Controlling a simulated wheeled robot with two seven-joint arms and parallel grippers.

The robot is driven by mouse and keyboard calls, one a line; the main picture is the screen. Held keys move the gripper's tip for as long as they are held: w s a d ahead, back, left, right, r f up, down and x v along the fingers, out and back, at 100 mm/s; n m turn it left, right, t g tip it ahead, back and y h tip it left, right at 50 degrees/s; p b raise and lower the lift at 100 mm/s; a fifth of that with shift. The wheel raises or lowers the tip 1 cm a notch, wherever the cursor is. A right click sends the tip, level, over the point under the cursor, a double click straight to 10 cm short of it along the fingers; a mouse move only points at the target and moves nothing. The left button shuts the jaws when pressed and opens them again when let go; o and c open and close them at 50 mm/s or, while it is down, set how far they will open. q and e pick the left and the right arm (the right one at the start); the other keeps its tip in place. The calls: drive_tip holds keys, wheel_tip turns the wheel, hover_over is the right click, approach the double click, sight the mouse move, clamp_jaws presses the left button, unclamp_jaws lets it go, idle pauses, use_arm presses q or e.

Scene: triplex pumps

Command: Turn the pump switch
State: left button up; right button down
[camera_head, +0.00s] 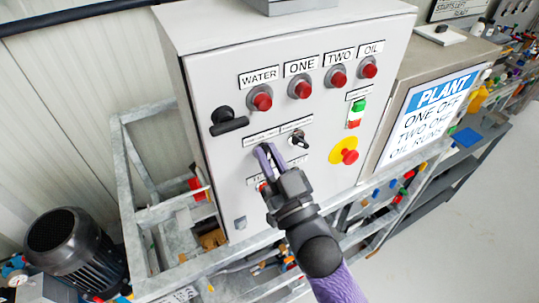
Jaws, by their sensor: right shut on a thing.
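The grey control box (210,160) fills the middle of the head view. My right gripper (266,158) reaches up from below to its front panel. Its purple fingers are shut on a switch below the left of two small labels; the fingers hide most of that switch, so its position cannot be told. A second black rotary switch (299,139) shows just right of the fingers, under the other label. My left gripper is not in view.
Red lamps labelled WATER (262,101), ONE, TWO and OIL run across the top. A black handle (229,122) sits at left. Green and red buttons (355,113) and a yellow-red emergency stop (344,151) are at right. A motor (70,248) stands lower left.

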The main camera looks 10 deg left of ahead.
drive_tip(key=shift+n, duration=0.4)
drive_tip(key=shift+s+a+n+g+y+p, duration=0.1)
drive_tip(key=shift+n+g+y+p, duration=0.45)
drive_tip(key=shift+n, duration=1.3)
drive_tip(key=shift+w+n+g+y+p, duration=0.1)
drive_tip(key=shift+n+g+y, duration=0.4)
drive_tip(key=shift+n+g, duration=0.95)
drive_tip(key=shift+s+a+n+g+y+p, duration=0.1)
drive_tip(key=shift+n+g+y+p, duration=0.35)
drive_tip(key=shift+n, duration=1.75)
drive_tip(key=shift+f+n, duration=0.1)
drive_tip(key=shift+n, duration=0.3)
drive_tip(key=c, duration=0.7)
unclamp_jaws()
drive_tip(key=shift+o, duration=0.2)
